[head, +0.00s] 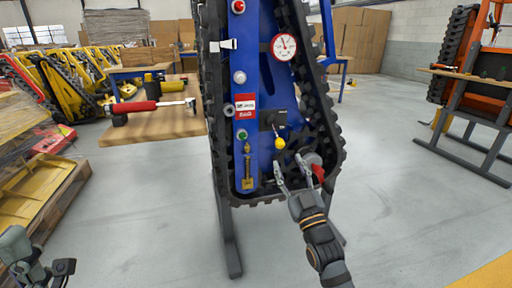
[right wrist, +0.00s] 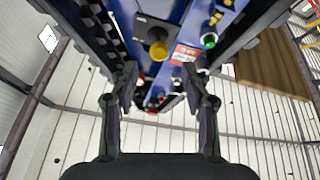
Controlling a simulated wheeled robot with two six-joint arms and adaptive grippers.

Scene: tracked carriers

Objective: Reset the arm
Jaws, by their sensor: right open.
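My right gripper (head: 290,176) is open in front of the lower part of a blue tracked carrier (head: 262,70) that stands upright in the head view. A yellow knob (head: 279,143) on a black plate sits just above its fingertips, and a red-handled part (head: 318,172) is just to their right. In the right wrist view the open fingers (right wrist: 160,95) have nothing between them that I can see held. The yellow knob (right wrist: 158,48) shows beyond them there. My left gripper (head: 40,270) is at the lower left corner, partly cut off; its jaw state is unclear.
A wooden bench (head: 150,125) with a red-and-silver tool (head: 150,105) stands left of the carrier. A pallet with yellow parts (head: 45,195) is at the left. An orange carrier on a dark stand (head: 470,120) is at the right. The grey floor between is clear.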

